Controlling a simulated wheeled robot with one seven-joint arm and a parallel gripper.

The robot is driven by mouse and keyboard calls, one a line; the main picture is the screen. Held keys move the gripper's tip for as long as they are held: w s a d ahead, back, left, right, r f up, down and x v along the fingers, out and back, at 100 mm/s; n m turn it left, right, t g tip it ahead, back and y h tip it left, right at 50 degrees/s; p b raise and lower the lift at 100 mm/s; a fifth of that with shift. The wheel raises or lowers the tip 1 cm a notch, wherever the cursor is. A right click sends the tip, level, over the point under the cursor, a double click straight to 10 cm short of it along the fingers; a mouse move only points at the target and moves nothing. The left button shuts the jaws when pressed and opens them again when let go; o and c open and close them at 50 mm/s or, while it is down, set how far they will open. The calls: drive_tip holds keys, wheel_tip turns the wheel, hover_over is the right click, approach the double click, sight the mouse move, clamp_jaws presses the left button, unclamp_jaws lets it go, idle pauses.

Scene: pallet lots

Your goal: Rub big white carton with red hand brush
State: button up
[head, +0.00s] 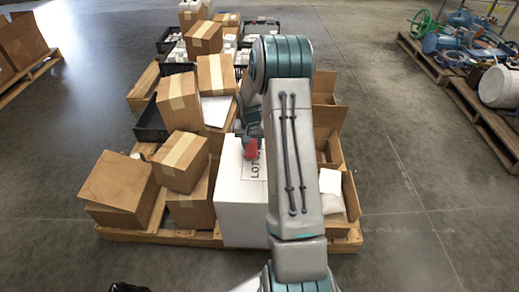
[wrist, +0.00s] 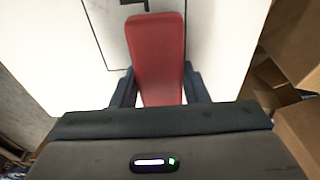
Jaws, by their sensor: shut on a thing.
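The big white carton (head: 238,197) stands at the front of the pallet, with black lettering on its top. In the wrist view the white carton (wrist: 222,45) fills most of the picture behind the brush. The red hand brush (head: 251,149) is at the far part of the carton's top, partly hidden by my arm. In the wrist view the red hand brush (wrist: 157,55) points away from my gripper (wrist: 158,88), whose two dark fingers are shut on it. The brush lies over the white face; I cannot tell whether its underside touches the carton.
Brown cartons (head: 180,161) are stacked left of the white carton. An open brown box (head: 327,117) is at the right, behind my arm. Black crates (head: 151,122) stand farther back. Open floor (head: 400,215) lies to the right.

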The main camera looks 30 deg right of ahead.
drive_tip(key=shift+w+d, duration=0.25)
drive_tip(key=shift+w, duration=0.1)
drive_tip(key=shift+w+r+p, duration=0.2)
drive_tip(key=shift+r+p, duration=0.15)
drive_tip(key=shift+p, duration=0.05)
wheel_tip(320, 180, up, 3)
drive_tip(key=shift+s+a+f+p, duration=0.1)
drive_tip(key=shift+s+p, duration=0.05)
drive_tip(key=shift+p, duration=0.4)
drive_tip(key=shift+r+p, duration=0.5)
drive_tip(key=shift+r, duration=0.25)
drive_tip(key=shift+r+p, duration=1.1)
drive_tip(key=shift+r, duration=0.55)
